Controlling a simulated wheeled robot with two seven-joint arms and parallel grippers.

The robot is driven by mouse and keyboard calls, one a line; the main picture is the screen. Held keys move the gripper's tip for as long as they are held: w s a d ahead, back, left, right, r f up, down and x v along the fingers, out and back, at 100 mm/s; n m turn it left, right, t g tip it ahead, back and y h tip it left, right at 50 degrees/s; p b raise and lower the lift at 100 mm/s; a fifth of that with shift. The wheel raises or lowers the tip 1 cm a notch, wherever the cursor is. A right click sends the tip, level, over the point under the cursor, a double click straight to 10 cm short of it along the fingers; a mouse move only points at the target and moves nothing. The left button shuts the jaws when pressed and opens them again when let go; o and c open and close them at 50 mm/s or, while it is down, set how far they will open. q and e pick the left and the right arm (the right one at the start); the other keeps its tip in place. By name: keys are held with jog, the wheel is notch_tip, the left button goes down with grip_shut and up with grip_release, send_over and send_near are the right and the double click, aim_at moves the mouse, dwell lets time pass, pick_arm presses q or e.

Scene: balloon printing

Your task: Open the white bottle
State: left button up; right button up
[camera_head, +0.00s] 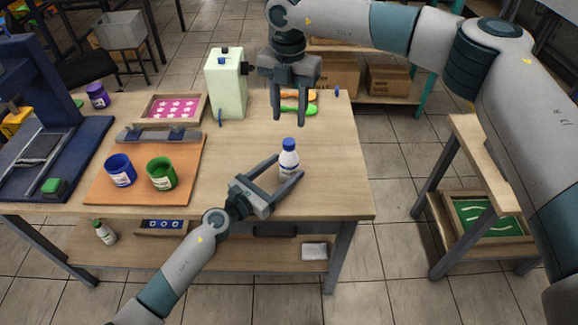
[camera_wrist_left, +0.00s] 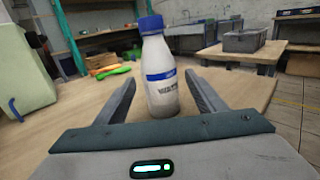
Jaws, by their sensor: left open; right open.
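The white bottle (camera_head: 288,160) stands upright on the wooden table (camera_head: 335,185), with its blue cap (camera_head: 289,144) on. In the left wrist view the bottle (camera_wrist_left: 161,80) is between the two fingers, with gaps on both sides and its blue cap (camera_wrist_left: 151,25) on top. My left gripper (camera_head: 286,172) is open around the bottle, low over the table. My right gripper (camera_head: 291,120) is open and empty, fingers pointing down, above the table behind the bottle.
A pale green container (camera_head: 225,88) stands left of my right gripper. Orange and green tools (camera_head: 298,109) lie behind that gripper. Blue (camera_head: 120,171) and green (camera_head: 162,174) jars stand on an orange board (camera_head: 140,193). The table's right side is clear.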

pick_arm(q)
jog(key=shift+x, duration=1.2)
grip_shut()
pick_arm(e)
jog(key=m, duration=1.3)
